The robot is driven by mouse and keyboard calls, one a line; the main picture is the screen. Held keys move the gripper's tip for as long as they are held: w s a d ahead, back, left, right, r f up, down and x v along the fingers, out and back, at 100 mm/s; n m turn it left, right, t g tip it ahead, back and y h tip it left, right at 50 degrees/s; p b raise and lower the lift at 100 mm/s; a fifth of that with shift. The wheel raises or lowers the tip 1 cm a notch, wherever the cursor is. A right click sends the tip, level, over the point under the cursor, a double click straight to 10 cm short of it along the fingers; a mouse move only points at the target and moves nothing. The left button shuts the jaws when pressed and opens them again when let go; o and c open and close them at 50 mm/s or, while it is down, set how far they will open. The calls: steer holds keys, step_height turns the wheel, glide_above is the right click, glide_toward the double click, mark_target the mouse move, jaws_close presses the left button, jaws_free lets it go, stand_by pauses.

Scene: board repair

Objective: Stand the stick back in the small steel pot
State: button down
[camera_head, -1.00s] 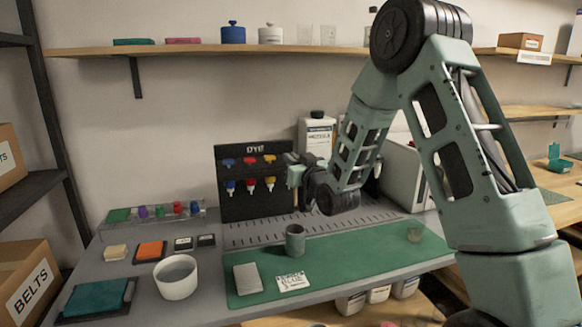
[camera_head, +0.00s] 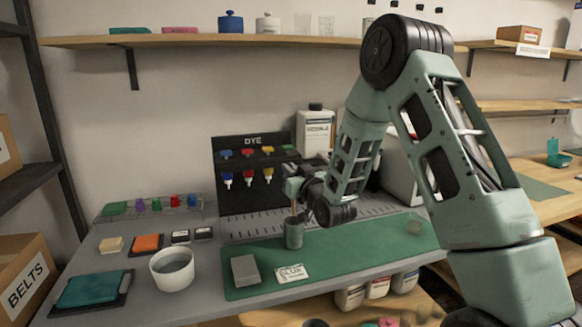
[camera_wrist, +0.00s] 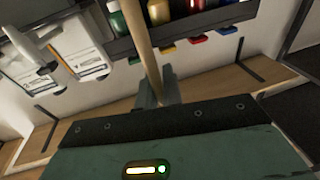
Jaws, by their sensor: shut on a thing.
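The small steel pot (camera_head: 294,236) stands upright on the green mat (camera_head: 350,243), near its back edge. My gripper (camera_head: 294,198) is just above the pot and shut on the stick (camera_head: 293,209). The thin wooden stick points down toward the pot's mouth, roughly upright. Its lower end meets the pot's rim in the head view, but I cannot tell how far inside it is. In the wrist view the pale stick (camera_wrist: 144,48) runs between the jaws of my gripper (camera_wrist: 158,88). The pot does not show there.
A grey block (camera_head: 245,270) and a white label card (camera_head: 291,273) lie on the mat in front of the pot. A white bowl (camera_head: 172,284) stands left. The dye rack (camera_head: 245,200) with several bottles is behind.

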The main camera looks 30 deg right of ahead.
step_height(320, 180, down, 7)
steer(key=b, duration=0.6)
steer(key=shift+r, duration=0.15)
